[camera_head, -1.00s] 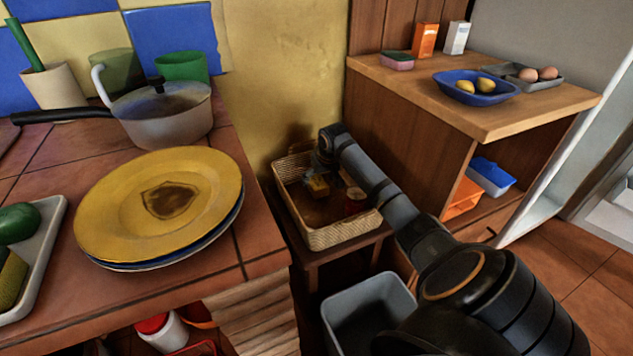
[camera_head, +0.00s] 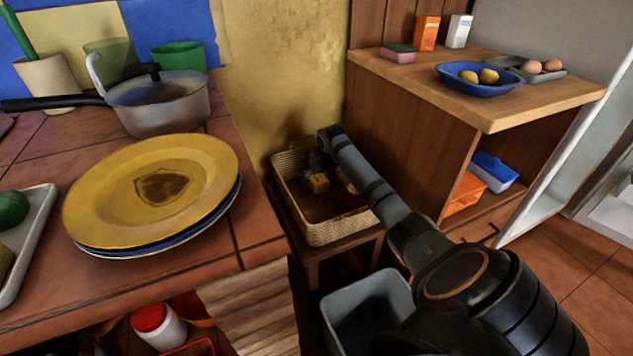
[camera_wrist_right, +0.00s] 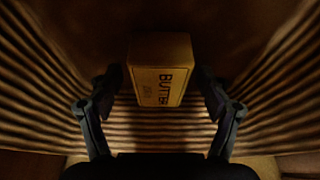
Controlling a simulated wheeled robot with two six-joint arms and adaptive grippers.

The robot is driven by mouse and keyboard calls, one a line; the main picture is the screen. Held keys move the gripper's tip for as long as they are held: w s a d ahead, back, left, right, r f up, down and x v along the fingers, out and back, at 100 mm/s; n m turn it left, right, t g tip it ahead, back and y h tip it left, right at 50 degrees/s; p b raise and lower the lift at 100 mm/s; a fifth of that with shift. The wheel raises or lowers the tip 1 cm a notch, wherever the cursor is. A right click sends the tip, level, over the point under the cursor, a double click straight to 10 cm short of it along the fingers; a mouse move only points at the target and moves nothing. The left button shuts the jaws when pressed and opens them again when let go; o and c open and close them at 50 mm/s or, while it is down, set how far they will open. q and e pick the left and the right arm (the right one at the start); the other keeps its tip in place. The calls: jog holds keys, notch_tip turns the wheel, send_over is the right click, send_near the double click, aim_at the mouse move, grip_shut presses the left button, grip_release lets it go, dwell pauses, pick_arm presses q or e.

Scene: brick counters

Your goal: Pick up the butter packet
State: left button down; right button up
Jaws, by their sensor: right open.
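The butter packet (camera_head: 319,183) is a small yellow box inside the wicker basket (camera_head: 340,233), near its back. In the right wrist view the butter packet (camera_wrist_right: 161,72) stands between the fingers with its lettering facing the camera. My right gripper (camera_wrist_right: 161,90) is open, with one finger on each side of the packet. A narrow dark gap shows at each side, though contact is hard to judge in the dim light. In the head view my right gripper (camera_head: 318,170) is down in the basket, partly hidden by its arm. My left gripper is not in view.
The basket's ribbed walls rise close on both sides. A tiled counter with yellow plate (camera_head: 150,190) is left, a wooden shelf unit (camera_head: 420,130) right, a grey bin (camera_head: 365,300) below.

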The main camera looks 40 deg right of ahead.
jog(key=c, duration=1.4)
jog(key=shift+r, duration=0.1)
